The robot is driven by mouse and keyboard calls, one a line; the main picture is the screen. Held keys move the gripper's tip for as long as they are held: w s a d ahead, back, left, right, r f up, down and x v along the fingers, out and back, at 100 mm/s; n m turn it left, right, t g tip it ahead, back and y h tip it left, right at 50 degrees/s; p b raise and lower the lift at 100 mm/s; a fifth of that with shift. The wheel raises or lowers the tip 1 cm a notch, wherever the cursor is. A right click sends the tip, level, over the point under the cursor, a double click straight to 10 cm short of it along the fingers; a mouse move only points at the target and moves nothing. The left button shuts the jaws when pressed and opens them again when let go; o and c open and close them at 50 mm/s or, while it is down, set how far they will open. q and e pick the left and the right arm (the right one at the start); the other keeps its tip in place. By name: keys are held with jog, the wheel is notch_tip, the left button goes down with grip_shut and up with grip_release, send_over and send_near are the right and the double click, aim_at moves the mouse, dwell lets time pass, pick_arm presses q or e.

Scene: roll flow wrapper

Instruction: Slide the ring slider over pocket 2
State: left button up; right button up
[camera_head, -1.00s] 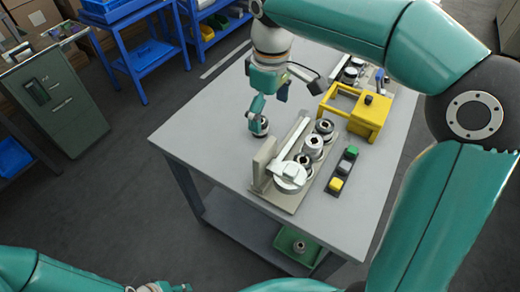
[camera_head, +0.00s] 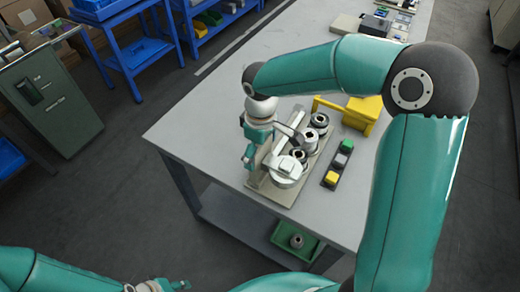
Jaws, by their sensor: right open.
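A pale fixture (camera_head: 281,193) stands on the grey table with a long light bar (camera_head: 283,136) along its left side. A round silver part (camera_head: 286,171) at its near end appears to be the ring slider. Several dark-centred round pieces, including one at the far end (camera_head: 319,120), sit in a row beside the bar; pocket numbers cannot be read. My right gripper (camera_head: 249,160) is open at the left edge of the fixture, pointing down, beside the upright end plate. Contact cannot be told. My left gripper (camera_head: 178,286) is low at the bottom edge, away from the table, its jaws unclear.
A button strip (camera_head: 338,163) with green, grey and yellow buttons lies right of the fixture. A yellow frame (camera_head: 362,112) stands behind it. A green bin (camera_head: 296,241) sits on the lower shelf. The table's left front is clear.

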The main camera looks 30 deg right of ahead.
jog(key=c, duration=1.3)
jog(key=shift+w+d, duration=0.25)
jog(key=shift+d, duration=0.1)
jog(key=w+d+p, duration=0.1)
jog(key=w+d, duration=0.1)
jog(key=d, duration=0.2)
jog(key=w+d+p, duration=0.1)
jog(key=w+d, duration=0.2)
jog(key=d, duration=0.2)
jog(key=w+d+p, duration=0.2)
jog(key=w+d, duration=0.1)
jog(key=d, duration=0.1)
jog(key=shift+d, duration=0.3)
jog(key=o, duration=1.3)
